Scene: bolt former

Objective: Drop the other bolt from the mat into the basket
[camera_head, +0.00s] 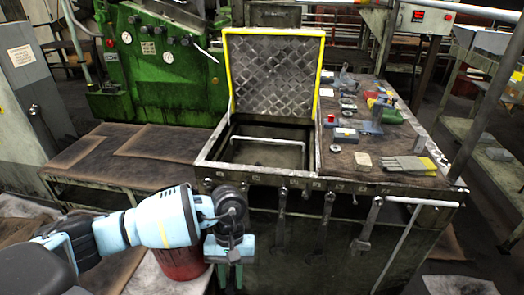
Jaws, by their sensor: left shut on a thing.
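My left arm reaches in from the left, and its gripper (233,278) points down at the bottom centre, in front of the metal workbench. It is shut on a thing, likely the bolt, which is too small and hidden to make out. A red round container (180,268), which looks like the basket, stands partly behind my forearm, just left of the gripper. Brown mats (84,152) lie on the low platform at the left; no bolt can be made out on them. My right gripper is out of view.
The workbench (400,190) has an open lidded bin (272,75) and several tools and small parts on top. Wrenches (368,225) hang along its front. A green machine (160,60) stands behind. A grey cabinet (30,100) is at the left.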

